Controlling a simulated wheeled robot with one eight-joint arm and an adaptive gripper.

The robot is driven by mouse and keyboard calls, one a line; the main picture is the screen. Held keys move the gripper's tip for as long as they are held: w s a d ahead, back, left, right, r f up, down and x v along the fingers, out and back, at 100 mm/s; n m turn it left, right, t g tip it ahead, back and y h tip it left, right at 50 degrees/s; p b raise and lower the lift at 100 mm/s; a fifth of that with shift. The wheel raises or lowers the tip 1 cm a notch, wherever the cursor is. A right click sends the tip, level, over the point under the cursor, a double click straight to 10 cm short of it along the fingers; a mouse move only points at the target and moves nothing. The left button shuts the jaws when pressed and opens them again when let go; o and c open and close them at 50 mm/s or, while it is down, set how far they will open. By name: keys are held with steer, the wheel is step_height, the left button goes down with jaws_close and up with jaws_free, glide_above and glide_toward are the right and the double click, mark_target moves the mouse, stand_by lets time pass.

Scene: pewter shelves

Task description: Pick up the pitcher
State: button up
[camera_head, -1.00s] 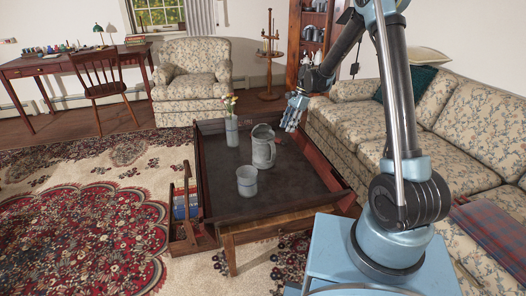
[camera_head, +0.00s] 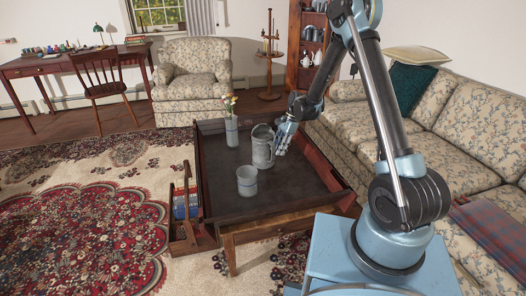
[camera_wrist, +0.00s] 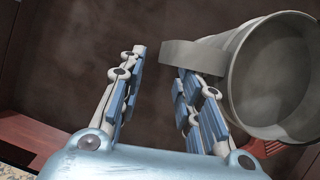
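The grey metal pitcher (camera_head: 262,150) stands upright on the dark top of the low table (camera_head: 215,207). In the wrist view the pitcher (camera_wrist: 275,75) is at the right, its round open mouth towards the camera. Its flat handle (camera_wrist: 190,53) reaches left, just beyond the right finger's tip and partly across the gap between the fingers. My gripper (camera_head: 282,140) is close at the pitcher's right side in the head view. In the wrist view my gripper (camera_wrist: 162,62) is open, with nothing between its fingers. Whether the right finger touches the pitcher cannot be told.
A grey mug-like pot (camera_head: 247,182) stands in front of the pitcher, and a vase with flowers (camera_head: 231,130) stands behind it to the left. The table has raised wooden edges. A floral sofa (camera_head: 440,125) is along the right; the table's left part is clear.

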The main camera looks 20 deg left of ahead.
steer(key=x, duration=0.5)
steer(key=shift+a+r, duration=0.1)
steer(key=shift+c, duration=0.6)
jaws_close()
